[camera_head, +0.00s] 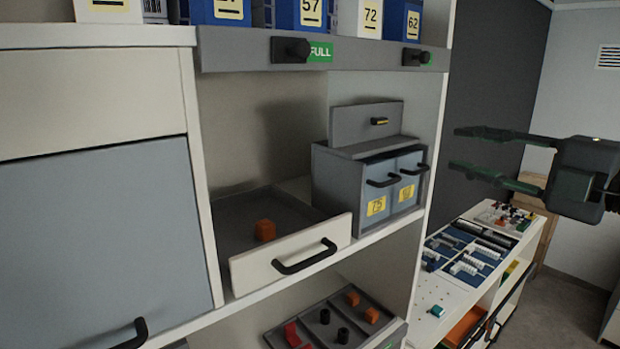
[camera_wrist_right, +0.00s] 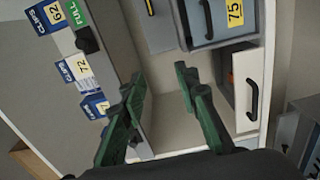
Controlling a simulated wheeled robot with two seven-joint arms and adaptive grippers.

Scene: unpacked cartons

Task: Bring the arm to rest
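My right gripper (camera_head: 468,150) is at the right of the head view, raised in front of the dark wall panel. Its two green-grey fingers point left and stand apart, with nothing between them. In the right wrist view the fingers of my right gripper (camera_wrist_right: 160,88) are also spread and empty, with shelf surfaces beyond them. No finger visibly touches the shelf or the drawers. My left gripper is in neither view.
A pulled-out drawer (camera_head: 290,256) holds an orange cube (camera_head: 265,230). A grey drawer box (camera_head: 335,180) stands beside it on the shelf. Numbered cartons (camera_head: 310,14) line the top. A low workbench (camera_head: 430,290) with blue trays stands below my right gripper.

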